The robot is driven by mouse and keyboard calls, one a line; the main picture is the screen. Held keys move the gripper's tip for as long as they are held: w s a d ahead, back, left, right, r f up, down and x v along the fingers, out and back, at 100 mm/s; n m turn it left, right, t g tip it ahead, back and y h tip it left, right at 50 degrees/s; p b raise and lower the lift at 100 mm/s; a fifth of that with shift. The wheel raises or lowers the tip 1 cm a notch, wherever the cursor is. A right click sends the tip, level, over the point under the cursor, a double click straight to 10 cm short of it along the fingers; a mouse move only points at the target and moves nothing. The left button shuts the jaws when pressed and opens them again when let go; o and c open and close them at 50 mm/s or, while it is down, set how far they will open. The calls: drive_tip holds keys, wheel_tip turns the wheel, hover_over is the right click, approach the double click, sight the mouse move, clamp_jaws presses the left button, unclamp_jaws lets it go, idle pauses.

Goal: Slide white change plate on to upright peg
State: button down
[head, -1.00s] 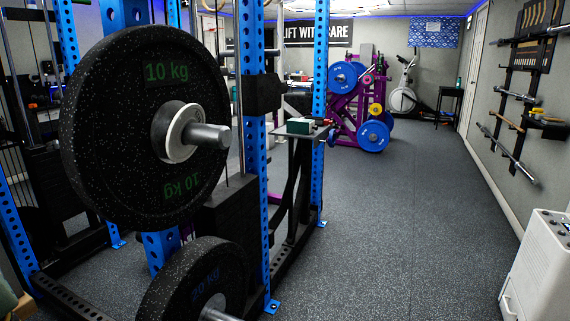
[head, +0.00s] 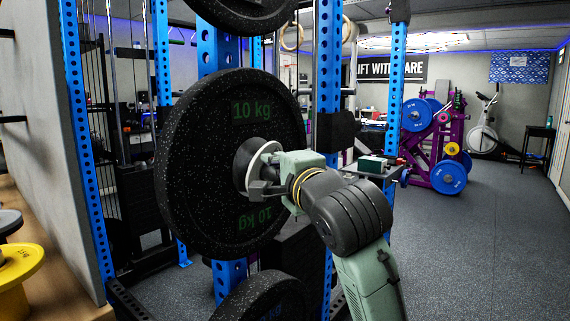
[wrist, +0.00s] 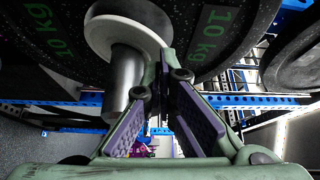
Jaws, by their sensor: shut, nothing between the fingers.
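The white change plate (head: 256,160) is a small pale disc in front of the hub of a large black 10 kg plate (head: 190,165). In the wrist view the white plate (wrist: 125,30) surrounds a grey metal peg (wrist: 122,82), which sticks out past it. In the head view my gripper and wrist hide most of the peg and part of the disc. My gripper (head: 268,188) is beside the peg at the disc's front. In the wrist view my gripper (wrist: 163,78) is shut and empty, its tips right of the peg, close to the disc's edge; contact is unclear.
Another black plate (head: 262,300) is below and one (head: 240,12) above. Blue rack uprights (head: 328,100) stand close behind. A yellow plate (head: 18,275) sits on a wooden shelf at lower left. Open floor (head: 480,250) lies to the right.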

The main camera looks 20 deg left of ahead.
drive_tip(key=shift+m, duration=0.5)
drive_tip(key=shift+w+a+f, duration=0.1)
drive_tip(key=shift+w+a, duration=0.3)
drive_tip(key=shift+w, duration=0.5)
drive_tip(key=shift+w+a+f, duration=0.1)
drive_tip(key=shift+w+a, duration=0.3)
drive_tip(key=shift+w, duration=0.45)
drive_tip(key=shift+w+a, duration=0.4)
drive_tip(key=shift+w, duration=0.5)
drive_tip(key=shift+a, duration=0.15)
drive_tip(key=shift+w+a+p, duration=0.25)
drive_tip(key=shift+a+p, duration=0.05)
drive_tip(key=shift+a, duration=0.25)
drive_tip(key=shift+a, duration=0.1)
drive_tip(key=s+d, duration=0.2)
drive_tip(key=d, duration=0.4)
drive_tip(key=shift+h+p, duration=0.4)
